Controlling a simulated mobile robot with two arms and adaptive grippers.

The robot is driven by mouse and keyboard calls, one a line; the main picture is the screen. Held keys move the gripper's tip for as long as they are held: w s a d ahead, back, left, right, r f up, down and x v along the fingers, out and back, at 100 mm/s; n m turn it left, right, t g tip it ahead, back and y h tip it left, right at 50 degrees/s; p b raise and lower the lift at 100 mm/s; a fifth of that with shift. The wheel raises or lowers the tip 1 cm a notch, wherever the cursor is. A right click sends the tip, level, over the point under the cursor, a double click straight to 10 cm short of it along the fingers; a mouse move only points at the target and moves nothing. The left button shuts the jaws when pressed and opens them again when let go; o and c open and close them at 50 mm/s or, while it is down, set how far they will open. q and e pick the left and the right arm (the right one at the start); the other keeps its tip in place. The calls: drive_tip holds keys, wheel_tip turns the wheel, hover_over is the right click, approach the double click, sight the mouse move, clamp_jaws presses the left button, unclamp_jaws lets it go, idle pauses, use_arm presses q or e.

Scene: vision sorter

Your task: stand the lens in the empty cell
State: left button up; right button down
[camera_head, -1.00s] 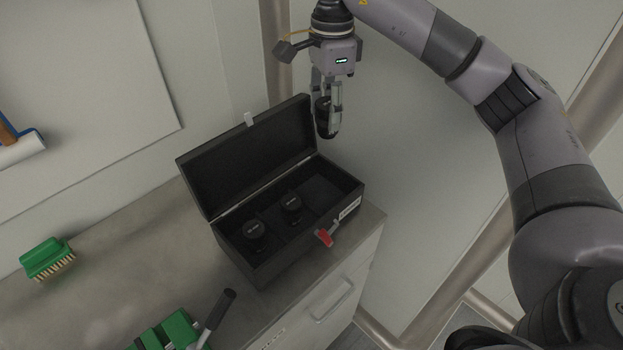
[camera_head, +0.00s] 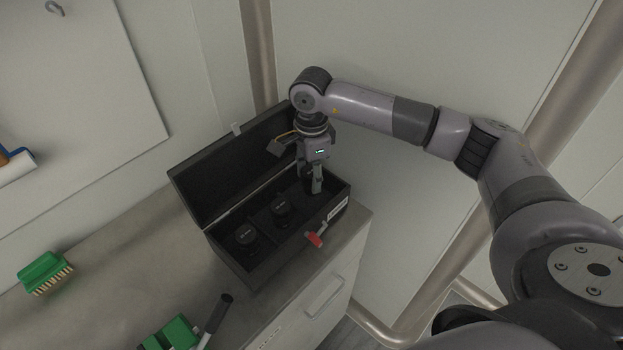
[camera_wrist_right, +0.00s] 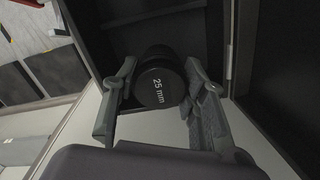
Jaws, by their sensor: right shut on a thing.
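The black case (camera_head: 268,262) stands open on the counter with its lid (camera_head: 225,172) tilted back. Two black lenses, one at the left (camera_head: 248,238) and one in the middle (camera_head: 281,210), stand in its cells. My right gripper (camera_head: 312,190) reaches down into the right-hand cell, where no other lens shows. In the right wrist view my right gripper (camera_wrist_right: 158,95) is shut on a black lens (camera_wrist_right: 158,87) marked "25 mm", its cap facing the camera. Whether the lens touches the cell floor cannot be told. My left gripper is not in view.
A green brush (camera_head: 45,272) lies on the counter at left, and a green item with a dark-handled tool (camera_head: 217,315) lies at the front. The wall is close behind the lid.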

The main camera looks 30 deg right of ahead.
wheel_tip(320, 180, down, 2)
drive_tip(key=shift+f+p, duration=0.2)
drive_tip(key=shift+p, duration=0.1)
drive_tip(key=shift+f, duration=0.45)
drive_tip(key=c, duration=1)
unclamp_jaws()
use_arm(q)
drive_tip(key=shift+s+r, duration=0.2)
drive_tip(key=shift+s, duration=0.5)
